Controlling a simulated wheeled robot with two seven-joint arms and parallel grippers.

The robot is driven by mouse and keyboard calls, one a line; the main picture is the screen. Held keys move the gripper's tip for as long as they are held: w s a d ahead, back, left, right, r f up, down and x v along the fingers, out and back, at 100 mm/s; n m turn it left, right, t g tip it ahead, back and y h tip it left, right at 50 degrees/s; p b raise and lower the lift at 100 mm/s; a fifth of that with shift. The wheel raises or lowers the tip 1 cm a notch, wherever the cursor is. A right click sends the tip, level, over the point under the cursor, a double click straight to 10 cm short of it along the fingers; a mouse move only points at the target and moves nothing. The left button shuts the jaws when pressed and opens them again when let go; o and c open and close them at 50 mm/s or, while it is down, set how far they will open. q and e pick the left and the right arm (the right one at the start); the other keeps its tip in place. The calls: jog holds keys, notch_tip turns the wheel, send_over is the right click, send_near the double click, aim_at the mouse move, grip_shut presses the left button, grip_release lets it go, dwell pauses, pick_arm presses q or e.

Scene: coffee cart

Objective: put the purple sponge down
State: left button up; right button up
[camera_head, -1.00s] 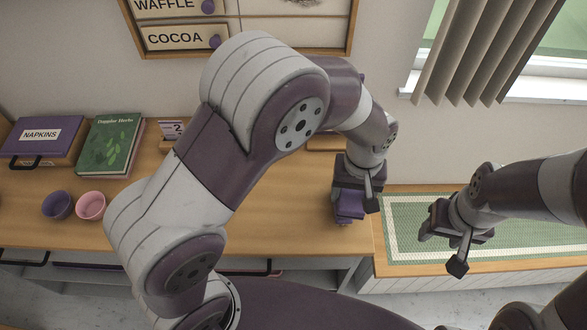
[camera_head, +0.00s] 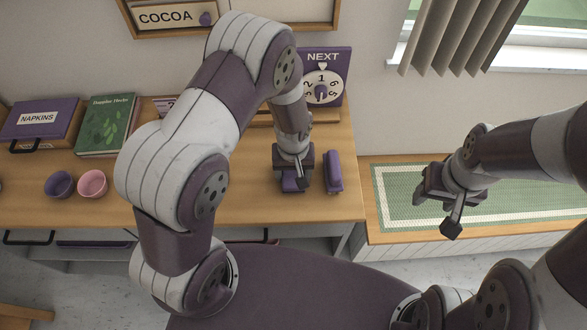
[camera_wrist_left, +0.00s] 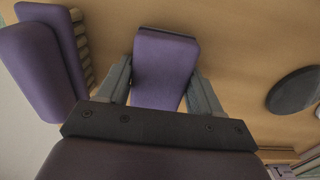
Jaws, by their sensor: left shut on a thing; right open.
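My left gripper (camera_head: 293,168) is shut on the purple sponge (camera_head: 291,184), low over the wooden counter (camera_head: 250,205). In the left wrist view the sponge (camera_wrist_left: 164,66) sits between the two fingers of my left gripper (camera_wrist_left: 160,90). I cannot tell whether the sponge touches the counter. My right gripper (camera_head: 436,210) is open and empty, to the right over the green mat.
A long purple block (camera_head: 333,172) stands just right of the held sponge. Behind is a numbered dial sign (camera_head: 325,78). A purple bowl (camera_head: 59,185), pink bowl (camera_head: 92,184), green book (camera_head: 104,125) and napkin box (camera_head: 43,123) are left. The green mat (camera_head: 400,205) is clear.

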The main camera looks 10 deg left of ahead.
pick_arm(q)
jog(key=shift+w+f, duration=0.1)
jog(key=shift+f, duration=0.15)
jog(key=o, duration=0.9)
jog(key=shift+o, duration=0.2)
